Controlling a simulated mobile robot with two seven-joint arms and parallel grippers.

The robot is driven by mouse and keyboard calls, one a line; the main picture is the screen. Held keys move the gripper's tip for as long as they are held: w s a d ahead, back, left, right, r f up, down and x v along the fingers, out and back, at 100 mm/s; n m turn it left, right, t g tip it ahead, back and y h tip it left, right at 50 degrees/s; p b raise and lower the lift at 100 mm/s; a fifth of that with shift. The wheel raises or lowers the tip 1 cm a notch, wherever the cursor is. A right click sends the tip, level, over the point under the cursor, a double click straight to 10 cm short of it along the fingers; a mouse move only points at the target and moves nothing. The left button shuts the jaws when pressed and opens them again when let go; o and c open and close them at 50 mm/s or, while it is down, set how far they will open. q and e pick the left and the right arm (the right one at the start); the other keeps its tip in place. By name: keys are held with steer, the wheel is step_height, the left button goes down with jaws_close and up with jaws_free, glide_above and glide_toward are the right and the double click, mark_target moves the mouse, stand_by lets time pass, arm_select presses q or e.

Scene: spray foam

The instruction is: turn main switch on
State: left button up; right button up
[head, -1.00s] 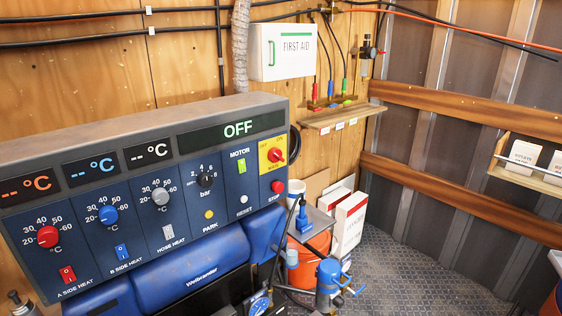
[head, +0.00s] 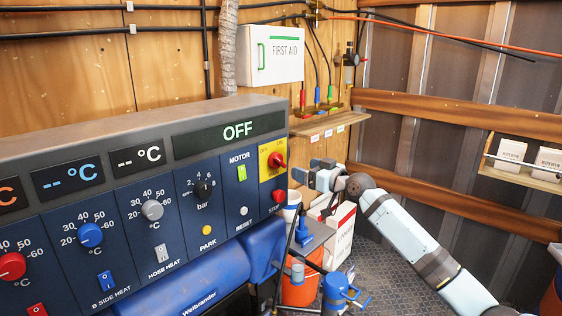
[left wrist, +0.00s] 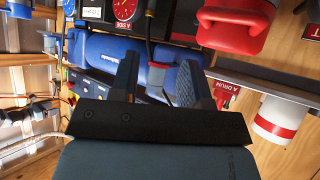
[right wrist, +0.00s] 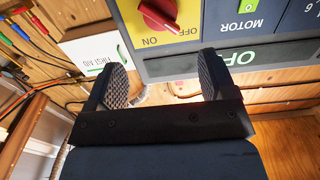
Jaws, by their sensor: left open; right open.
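The main switch is a red knob (head: 277,160) on a yellow plate (head: 265,148) at the right end of the blue control panel (head: 130,225). The panel's display (head: 237,131) reads OFF in green. My right gripper (head: 306,168) is open and empty, just right of the yellow plate and apart from the knob. In the right wrist view the red knob (right wrist: 158,14) is upside down, beyond the open fingers (right wrist: 160,78), with ON and OFF labels beside it. My left gripper (left wrist: 160,78) is open and empty in the left wrist view; it is outside the head view.
The red STOP button (head: 278,195) sits just below the switch. A first aid box (head: 271,55) and a small wooden shelf (head: 318,125) are on the wall behind. An orange bucket (head: 300,287) and a blue pump (head: 340,292) stand below right.

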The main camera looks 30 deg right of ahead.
mark_target(281, 161)
steer(key=x, duration=1)
steer(key=shift+w+a+p, duration=0.2)
steer(key=shift+p, duration=0.15)
steer(key=c, duration=0.8)
